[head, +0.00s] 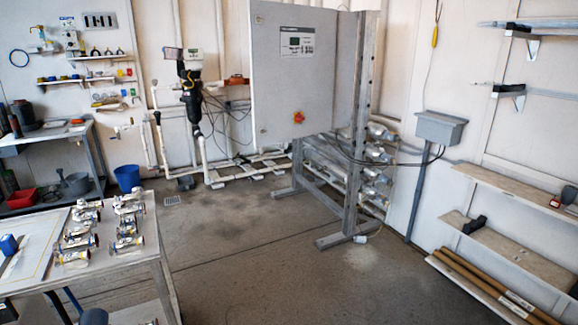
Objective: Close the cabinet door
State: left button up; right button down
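A large light-grey cabinet (347,70) stands on a metal frame in the middle of the head view. Its door (275,85) is a broad flat panel facing me, with a small display and label near the top and a red-and-yellow rotary switch (298,117) low on its right side. Neither of my grippers is in view.
The frame's feet (340,238) stick out over the floor. A grey box (441,128) on a post and wall shelves (515,195) are at right. The floor (230,265) before the cabinet is clear.

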aim_at(285, 84)
jog(key=i+j, duration=0.1)
jog(key=i, duration=1.3)
